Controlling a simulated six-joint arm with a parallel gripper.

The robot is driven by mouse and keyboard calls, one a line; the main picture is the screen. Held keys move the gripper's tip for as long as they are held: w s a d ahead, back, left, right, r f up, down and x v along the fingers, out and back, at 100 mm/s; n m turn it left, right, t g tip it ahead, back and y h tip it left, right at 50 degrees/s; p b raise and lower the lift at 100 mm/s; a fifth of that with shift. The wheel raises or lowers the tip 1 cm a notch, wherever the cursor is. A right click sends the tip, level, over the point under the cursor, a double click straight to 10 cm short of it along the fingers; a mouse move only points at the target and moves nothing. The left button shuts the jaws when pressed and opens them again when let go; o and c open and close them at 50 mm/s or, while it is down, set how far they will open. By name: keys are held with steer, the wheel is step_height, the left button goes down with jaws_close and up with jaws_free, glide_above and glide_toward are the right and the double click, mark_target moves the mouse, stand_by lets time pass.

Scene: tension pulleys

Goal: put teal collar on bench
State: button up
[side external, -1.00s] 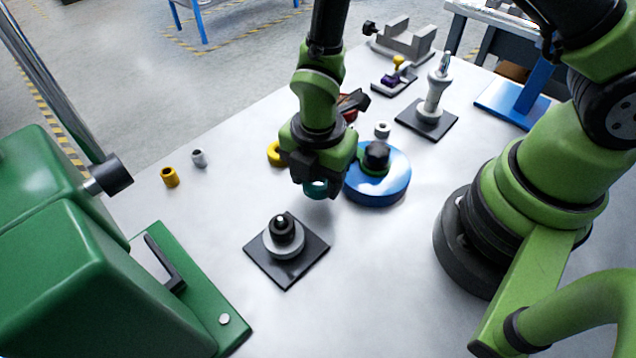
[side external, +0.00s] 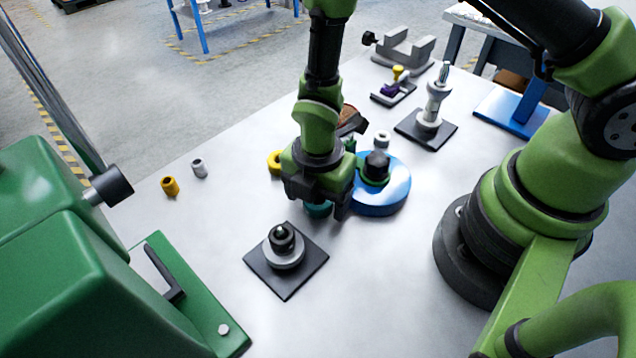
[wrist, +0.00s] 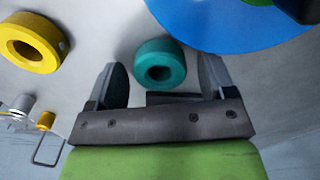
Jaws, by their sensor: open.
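The teal collar (wrist: 160,63) is a thick ring lying flat on the bench (side external: 215,240). In the wrist view it sits between my open fingers, apart from both and a little past their tips. My gripper (wrist: 165,75) is open and points down low over the bench. In the side view my gripper (side external: 315,205) hides most of the teal collar (side external: 318,210), and only part of it shows under the jaws.
The blue disc (side external: 385,195) with a black knob stands close on the right. A yellow ring (side external: 276,162) lies behind on the left. A black base plate with a grey stepped post (side external: 285,258) stands in front.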

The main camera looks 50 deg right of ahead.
steer(key=s+d+r+m+t+y, duration=0.15)
steer(key=r+m, duration=0.45)
steer(key=r, duration=0.6)
steer(key=s+d+r+m+t, duration=0.1)
steer(key=d+r+m+t, duration=0.3)
steer(key=r, duration=0.8)
steer(key=s+d+r+m+t, duration=0.1)
steer(key=s+r+m, duration=0.5)
steer(key=m, duration=0.9)
steer(key=shift+s+d+r+t, duration=0.4)
steer(key=shift+s+d, duration=0.5)
steer(key=shift+s, duration=0.3)
